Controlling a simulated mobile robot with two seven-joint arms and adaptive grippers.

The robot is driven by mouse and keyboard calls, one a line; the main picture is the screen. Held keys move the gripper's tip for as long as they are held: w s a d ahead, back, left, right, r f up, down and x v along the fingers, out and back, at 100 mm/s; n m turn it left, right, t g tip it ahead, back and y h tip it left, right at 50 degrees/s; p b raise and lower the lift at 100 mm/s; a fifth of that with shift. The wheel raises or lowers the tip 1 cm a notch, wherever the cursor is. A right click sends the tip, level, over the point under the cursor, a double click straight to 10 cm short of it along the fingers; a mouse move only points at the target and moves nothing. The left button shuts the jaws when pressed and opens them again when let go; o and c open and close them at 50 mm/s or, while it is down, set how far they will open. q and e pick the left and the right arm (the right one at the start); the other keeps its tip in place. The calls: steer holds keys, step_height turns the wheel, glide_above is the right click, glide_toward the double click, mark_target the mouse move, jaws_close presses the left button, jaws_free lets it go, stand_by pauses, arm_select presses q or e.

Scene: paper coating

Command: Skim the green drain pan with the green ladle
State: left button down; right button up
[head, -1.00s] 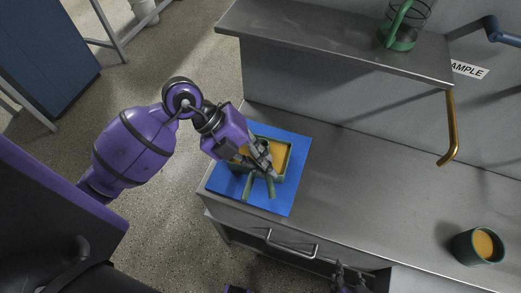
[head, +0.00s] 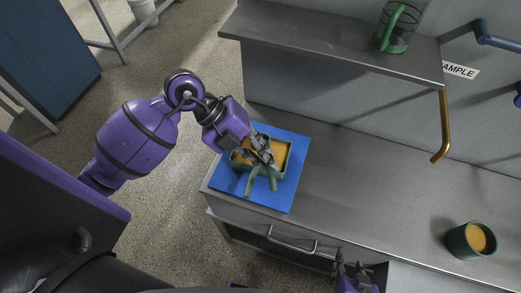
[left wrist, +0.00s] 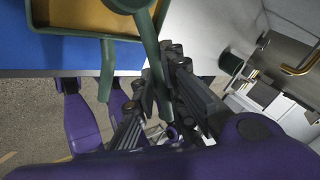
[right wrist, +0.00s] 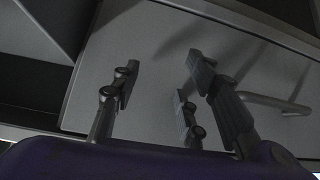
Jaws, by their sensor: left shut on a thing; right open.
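The green drain pan (head: 287,166) holds orange liquid and sits on a blue mat (head: 226,184) at the counter's left end. Its rim and handle (left wrist: 107,70) also show in the left wrist view. My left gripper (head: 268,160) is over the pan, shut on the green ladle's handle (left wrist: 154,60). The ladle's bowl (left wrist: 130,3) is over the pan at the top edge of the left wrist view; I cannot tell whether it touches the liquid. My right gripper (head: 352,269) is open and empty, low in front of the counter; its fingers show apart in the right wrist view (right wrist: 160,90).
A green cup (head: 460,240) with orange content stands at the counter's right. A shelf (head: 330,40) above holds a green-handled container (head: 396,28). A brass pipe (head: 443,125) hangs down beside it. The counter between mat and cup is clear. A drawer handle (head: 290,243) juts out in front.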

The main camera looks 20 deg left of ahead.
arm_select(q)
step_height(320, 180, up, 6)
steer(key=p, duration=0.2)
stand_by(0.9)
steer(key=shift+s, duration=0.15)
stand_by(0.6)
